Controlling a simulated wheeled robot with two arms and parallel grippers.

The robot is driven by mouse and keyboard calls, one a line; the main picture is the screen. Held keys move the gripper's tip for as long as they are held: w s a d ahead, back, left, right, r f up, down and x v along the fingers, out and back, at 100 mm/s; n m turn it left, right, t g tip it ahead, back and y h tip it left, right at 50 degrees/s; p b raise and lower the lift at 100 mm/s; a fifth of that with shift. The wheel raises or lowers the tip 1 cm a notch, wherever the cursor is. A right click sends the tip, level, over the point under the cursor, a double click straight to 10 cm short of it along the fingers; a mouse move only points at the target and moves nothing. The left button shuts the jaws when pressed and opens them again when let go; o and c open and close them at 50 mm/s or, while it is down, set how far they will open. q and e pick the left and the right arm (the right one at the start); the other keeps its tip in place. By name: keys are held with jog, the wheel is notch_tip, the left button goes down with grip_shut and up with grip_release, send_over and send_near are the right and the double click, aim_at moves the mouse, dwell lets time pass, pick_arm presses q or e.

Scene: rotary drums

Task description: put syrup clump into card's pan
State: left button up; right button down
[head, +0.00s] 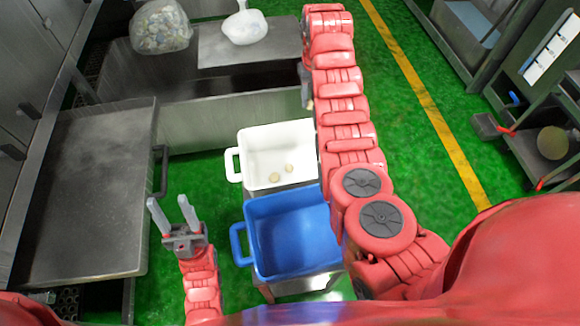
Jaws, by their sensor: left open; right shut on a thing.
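A white pan (262,150) with a side handle holds two small beige clumps (275,177) on its floor. A blue pan (289,235) stands just in front of it and looks empty. My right gripper (307,92) is beside the white pan's far right corner, mostly hidden by my own arm. It is shut on a small beige thing (309,104), which looks like a clump; only a sliver shows. My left gripper (168,203) is open and empty, pointing up, left of the blue pan. I cannot make out a card that marks either pan.
A clear bag of lumps (160,28) and a white scoop-like vessel (245,25) are at the back, by a steel drum machine (215,118). A steel table (95,200) stands at left. Shelving (540,150) is at right. Green floor with a yellow line is clear between.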

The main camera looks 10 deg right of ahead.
jog(key=s+a+f+p, duration=0.2)
jog(key=s+a+f, duration=0.3)
jog(key=f, duration=0.4)
jog(key=p, duration=0.2)
send_over(294, 178)
jog(key=s, duration=0.3)
notch_tip(294, 178, down, 4)
jog(key=f, duration=0.4)
jog(key=f+p, duration=0.1)
jog(key=shift+a+f, duration=0.25)
jog(key=shift+a, duration=0.15)
jog(key=shift+w+f, duration=0.15)
jog(key=shift+f, duration=0.4)
jog(key=shift+f+p, duration=0.7)
jog(key=shift+f, duration=1.15)
